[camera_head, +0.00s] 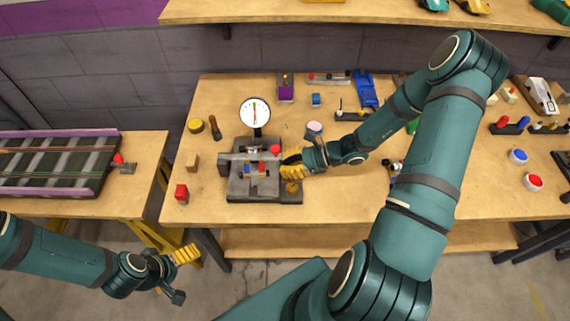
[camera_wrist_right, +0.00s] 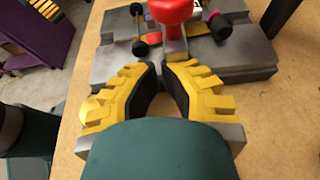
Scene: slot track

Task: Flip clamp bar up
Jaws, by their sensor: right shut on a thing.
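The grey clamp fixture (camera_head: 236,190) stands on the middle workbench. Its grey clamp bar (camera_head: 240,156) lies roughly level across the fixture, with a red knob (camera_head: 275,149) at its right end. My right gripper (camera_wrist_right: 163,68) is shut on the clamp bar at that stem, just below the knob. In the head view the right gripper (camera_head: 292,160) reaches in from the right. My left gripper (camera_head: 180,272) hangs in front of the bench, away from the fixture; its finger opening is unclear.
A dial gauge (camera_head: 255,111) rises behind the fixture. Small coloured parts with black wheels lie on it. A track conveyor (camera_head: 55,160) is on the left table.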

